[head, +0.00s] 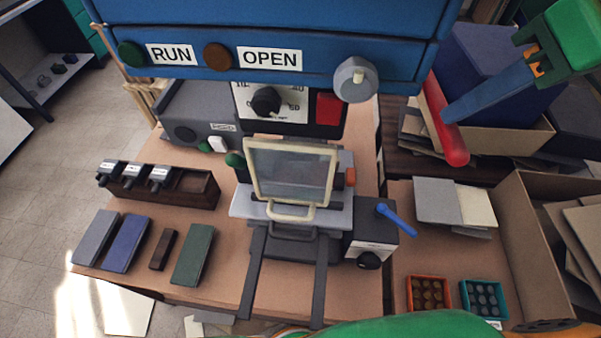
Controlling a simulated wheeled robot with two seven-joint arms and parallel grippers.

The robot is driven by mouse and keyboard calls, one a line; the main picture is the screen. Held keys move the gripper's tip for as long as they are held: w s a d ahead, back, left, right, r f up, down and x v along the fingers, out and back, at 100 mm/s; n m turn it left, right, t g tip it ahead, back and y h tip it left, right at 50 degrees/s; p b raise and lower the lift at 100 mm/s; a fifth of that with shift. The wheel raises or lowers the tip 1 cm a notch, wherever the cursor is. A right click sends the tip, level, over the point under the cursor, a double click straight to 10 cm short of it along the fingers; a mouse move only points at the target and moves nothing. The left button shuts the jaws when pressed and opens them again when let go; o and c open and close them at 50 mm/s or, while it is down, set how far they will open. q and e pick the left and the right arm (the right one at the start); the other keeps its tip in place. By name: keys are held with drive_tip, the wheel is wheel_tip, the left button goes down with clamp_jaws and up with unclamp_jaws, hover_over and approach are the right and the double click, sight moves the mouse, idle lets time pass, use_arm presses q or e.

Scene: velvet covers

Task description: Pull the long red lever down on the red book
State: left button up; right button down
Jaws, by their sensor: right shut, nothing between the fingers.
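The long red lever (444,124) hangs at the right side of the blue press (270,25), slanting down to the right with its rounded end lowest. My right gripper (456,111), with blue fingers on a green and orange wrist, comes in from the upper right. It is shut, and its tips are at the right side of the lever's lower part; I cannot tell whether they touch it. I make out no red book; the small books on the table are grey, blue, brown and green (194,254). My left gripper is not in view.
A framed clear guard (291,170) stands below the press. A blue-handled box (372,228) stands right of it. An open carton (530,240) and two small trays of round pieces, orange (410,306) and teal (465,312), are at the right. A dark stamp rack (180,196) is at the left.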

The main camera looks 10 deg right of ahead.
sight(458, 129)
drive_tip(key=shift+f+b, duration=0.9)
drive_tip(key=shift+f, duration=0.85)
drive_tip(key=shift+f+b, duration=0.3)
drive_tip(key=shift+f, duration=0.25)
drive_tip(key=shift+w+f+b, duration=0.25)
drive_tip(key=shift+f+b, duration=0.25)
drive_tip(key=shift+f, duration=0.85)
drive_tip(key=shift+w+d+f+b, duration=0.1)
drive_tip(key=shift+w+f+b, duration=0.25)
drive_tip(key=shift+f, duration=0.45)
drive_tip(key=shift+w+d+f+b, duration=0.1)
drive_tip(key=shift+w+f+b, duration=0.15)
drive_tip(key=shift+f, duration=0.55)
